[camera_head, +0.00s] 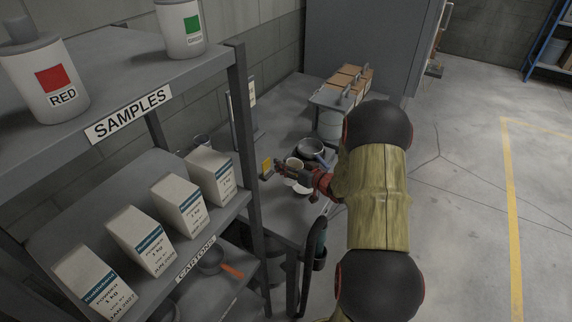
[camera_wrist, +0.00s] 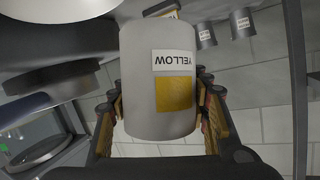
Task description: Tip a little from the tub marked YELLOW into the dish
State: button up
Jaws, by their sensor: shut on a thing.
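The tub marked YELLOW (camera_wrist: 160,95), pale grey with a yellow square, fills the middle of the wrist view, its lettering upside down there. My gripper (camera_wrist: 160,110) is shut around its sides, with fingers at left and right. In the head view my gripper (camera_head: 280,168) is over the bench, and a yellow label, apparently the tub's (camera_head: 266,166), shows at its tips. A small pale round thing (camera_head: 303,188), which may be the dish, lies partly hidden beneath my gripper. The tub's contents are not visible.
A shelf rack (camera_head: 245,130) with cartons (camera_head: 180,205) and RED (camera_head: 48,80) and green-marked tubs (camera_head: 183,25) is at left. Open floor lies at right.

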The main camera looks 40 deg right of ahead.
jog(key=shift+a+f+m+t+b, duration=0.1)
jog(key=shift+f+m+t+b, duration=0.4)
jog(key=shift+f+m, duration=0.15)
jog(key=shift+w+a+f+m+t+y+b, duration=0.15)
jog(key=shift+m+t+y+b, duration=0.1)
jog(key=shift+m+t+b, duration=0.25)
jog(key=shift+a+f+m+t+y+b, duration=0.1)
jog(key=shift+m+t+y+b, duration=0.2)
jog(key=shift+m+b, duration=0.35)
jog(key=m+t, duration=0.2)
jog(key=m, duration=0.1)
jog(key=m+b, duration=0.1)
jog(key=shift+d+r+m+t, duration=0.3)
jog(key=shift+r+t, duration=0.05)
jog(key=shift+t, duration=0.05)
